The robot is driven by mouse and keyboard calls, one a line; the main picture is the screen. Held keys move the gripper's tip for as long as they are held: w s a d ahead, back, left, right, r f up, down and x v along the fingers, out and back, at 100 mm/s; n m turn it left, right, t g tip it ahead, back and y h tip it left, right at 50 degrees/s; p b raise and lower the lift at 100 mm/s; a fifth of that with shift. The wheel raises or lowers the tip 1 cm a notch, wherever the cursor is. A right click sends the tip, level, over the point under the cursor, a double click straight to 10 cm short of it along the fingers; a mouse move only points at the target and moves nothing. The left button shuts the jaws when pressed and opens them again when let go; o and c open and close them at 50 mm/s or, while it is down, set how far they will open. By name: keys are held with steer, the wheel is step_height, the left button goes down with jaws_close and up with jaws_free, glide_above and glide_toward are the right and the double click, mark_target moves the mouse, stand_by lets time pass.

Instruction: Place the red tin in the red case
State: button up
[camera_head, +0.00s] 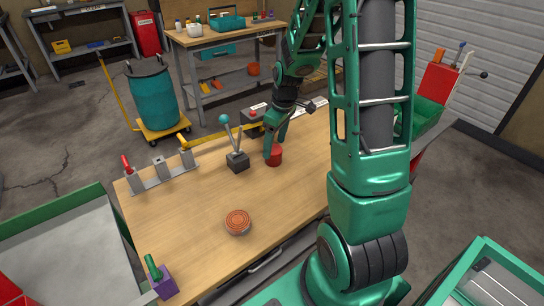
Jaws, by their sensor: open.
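A small red tin (275,157) stands upright on the wooden workbench (190,220), near its middle. My gripper (276,145) points down at the tin from above. Its fingers are apart, one at the tin's left side and one behind it. I cannot tell whether they touch the tin. A red box-like thing (9,291) is cut off at the lower left corner. A red box (437,83) stands at the right beyond my arm. I cannot tell which of these is the red case.
A grey block with levers (237,161) stands just left of the tin. A round orange-topped tin (238,222) lies nearer the front. A grey bracket (162,178) is at the bench's left edge, a purple block (163,283) at the near-left corner. The left-middle bench top is clear.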

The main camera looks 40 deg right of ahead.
steer(key=shift+w+f, duration=0.1)
steer(key=shift+f, duration=0.85)
steer(key=c, duration=1.3)
steer(key=shift+r, duration=0.1)
